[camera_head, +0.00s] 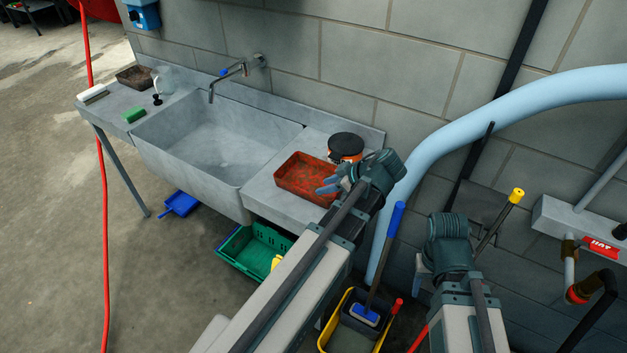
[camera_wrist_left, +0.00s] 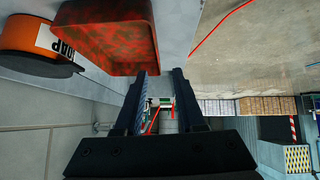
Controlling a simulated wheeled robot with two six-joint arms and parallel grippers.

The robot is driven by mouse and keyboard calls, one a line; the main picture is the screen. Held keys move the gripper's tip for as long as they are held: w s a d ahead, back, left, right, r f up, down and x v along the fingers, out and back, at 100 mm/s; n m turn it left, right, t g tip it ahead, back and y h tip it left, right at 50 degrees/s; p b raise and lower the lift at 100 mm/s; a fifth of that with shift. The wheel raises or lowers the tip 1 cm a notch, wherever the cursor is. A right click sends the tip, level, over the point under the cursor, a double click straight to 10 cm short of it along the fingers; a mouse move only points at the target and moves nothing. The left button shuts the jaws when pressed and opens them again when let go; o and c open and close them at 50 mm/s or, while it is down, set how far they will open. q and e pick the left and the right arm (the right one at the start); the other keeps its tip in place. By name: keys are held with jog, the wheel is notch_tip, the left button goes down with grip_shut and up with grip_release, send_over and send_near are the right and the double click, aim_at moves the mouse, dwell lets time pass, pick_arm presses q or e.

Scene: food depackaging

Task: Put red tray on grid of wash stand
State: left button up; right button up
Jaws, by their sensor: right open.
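The red tray (camera_head: 306,178), mottled and shallow, lies on the flat right end of the grey wash stand (camera_head: 265,196), right of the basin. It also shows large at the top left of the left wrist view (camera_wrist_left: 108,40). My left gripper (camera_head: 327,185) is at the tray's right side in the head view. In the left wrist view its two fingers (camera_wrist_left: 163,75) are apart with nothing held between them. The left finger lies close to the tray's edge; I cannot tell whether it touches. My right gripper (camera_head: 422,272) is open, low, away from the stand. I cannot make out a grid.
An orange soap tub (camera_head: 345,148) with a black lid stands behind the tray by the wall. The tap (camera_head: 228,80) reaches over the empty basin. A green sponge (camera_head: 133,115) lies on the left end. A green crate (camera_head: 252,250) and yellow bucket (camera_head: 330,335) stand below.

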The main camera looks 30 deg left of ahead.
pick_arm(q)
jog(key=b, duration=0.5)
send_near(303, 197)
jog(key=a, duration=0.2)
jog(key=shift+a+f, duration=0.6)
jog(key=shift+a, duration=0.2)
jog(key=b+x, duration=0.2)
jog(key=x, duration=0.1)
jog(key=b+x, duration=0.1)
jog(key=b, duration=0.1)
jog(key=shift+w+f, duration=0.3)
jog(key=shift+f, duration=0.15)
jog(key=shift+a+f, duration=0.15)
jog(key=shift+a, duration=0.15)
grip_shut()
